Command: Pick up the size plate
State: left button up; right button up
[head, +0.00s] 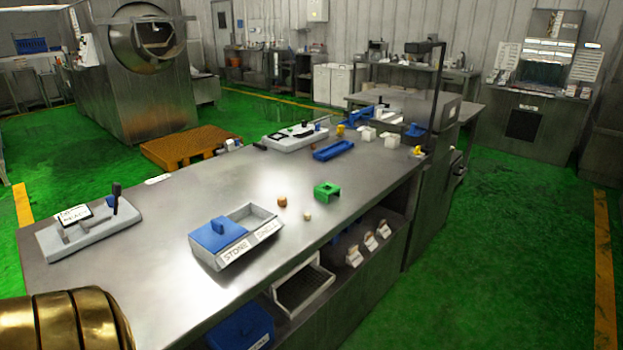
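No thing in the head view is clearly marked as the size plate. A small green block with a square opening (326,191) lies on the steel table (180,215), right of the middle. A small white lettered plate (73,213) sits on a grey lever fixture (90,228) at the table's left end; its text is too small to read surely. A blue flat tray (333,150) lies farther back. Neither of my grippers is in view.
A grey two-part bin (262,221) marked STONE and SHELL, with a blue block (218,234) in its left part, stands near the front edge. Small brown (282,202) and pale (307,216) lumps lie beside it. A second lever fixture (295,136) stands at the back.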

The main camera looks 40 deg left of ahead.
aim_at(319, 193)
jog(key=i+l+u, duration=0.2)
jog(key=i+u, duration=0.25)
jog(key=i+l+u, duration=1.3)
jog(key=l, duration=0.35)
